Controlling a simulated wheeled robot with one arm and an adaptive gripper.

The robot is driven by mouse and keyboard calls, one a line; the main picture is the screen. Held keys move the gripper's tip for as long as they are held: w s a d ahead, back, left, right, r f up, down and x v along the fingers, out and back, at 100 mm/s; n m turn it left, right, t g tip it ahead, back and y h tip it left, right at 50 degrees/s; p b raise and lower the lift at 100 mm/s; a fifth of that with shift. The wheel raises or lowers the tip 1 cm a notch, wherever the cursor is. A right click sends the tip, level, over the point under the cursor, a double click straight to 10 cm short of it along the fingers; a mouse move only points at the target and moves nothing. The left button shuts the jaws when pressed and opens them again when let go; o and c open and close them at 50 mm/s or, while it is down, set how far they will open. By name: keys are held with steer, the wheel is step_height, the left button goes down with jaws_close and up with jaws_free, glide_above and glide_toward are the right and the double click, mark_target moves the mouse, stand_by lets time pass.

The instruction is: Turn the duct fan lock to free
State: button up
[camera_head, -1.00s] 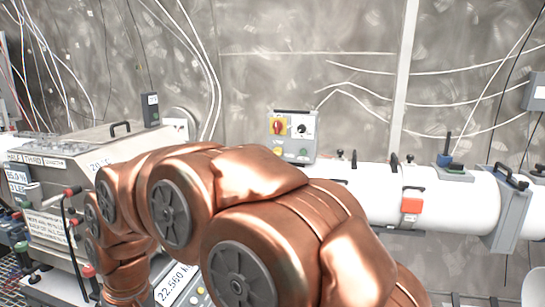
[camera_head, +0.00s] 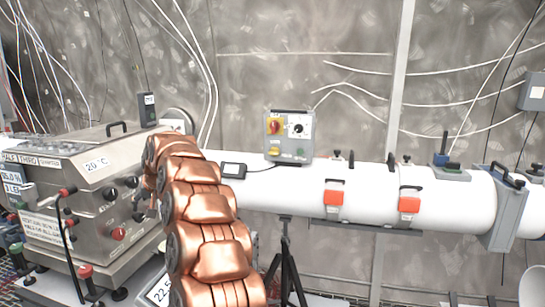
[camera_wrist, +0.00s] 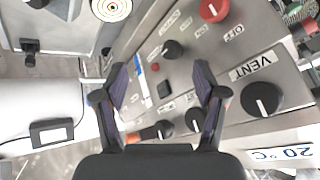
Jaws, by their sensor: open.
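A grey control box (camera_head: 289,137) stands on top of the white duct in the head view. My gripper (camera_wrist: 163,85) is open and empty in the wrist view. It faces a steel panel with several black knobs and a red knob (camera_wrist: 213,10), apart from them. In the head view my arm hides the gripper.
The steel machine (camera_head: 82,190) with knobs and levers fills the left. The white duct (camera_head: 375,190) runs right from it, with orange latches (camera_head: 334,197) and a small black-framed display (camera_head: 233,170). A black tripod (camera_head: 287,262) stands below. White cables hang along the wall.

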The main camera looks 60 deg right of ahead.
steer(key=w+d+f+m+t+h, duration=0.1)
steer(key=w+d+m+h, duration=0.2)
steer(key=d, duration=1.3)
steer(key=m+g+h, duration=0.2)
steer(key=m+h, duration=0.2)
steer(key=h, duration=0.9)
glide_toward(273, 154)
steer(key=d, duration=0.1)
steer(key=shift+r+p+x, duration=0.2)
steer(key=shift+p+x, duration=0.5)
steer(key=shift+x, duration=1.35)
steer(key=shift+p+x, duration=0.65)
steer(key=shift+x, duration=0.2)
steer(key=shift+p+x, duration=0.75)
steer(key=shift+w+d+f+p, duration=0.1)
steer(key=shift+w+d+p, duration=0.15)
steer(key=shift+p, duration=0.05)
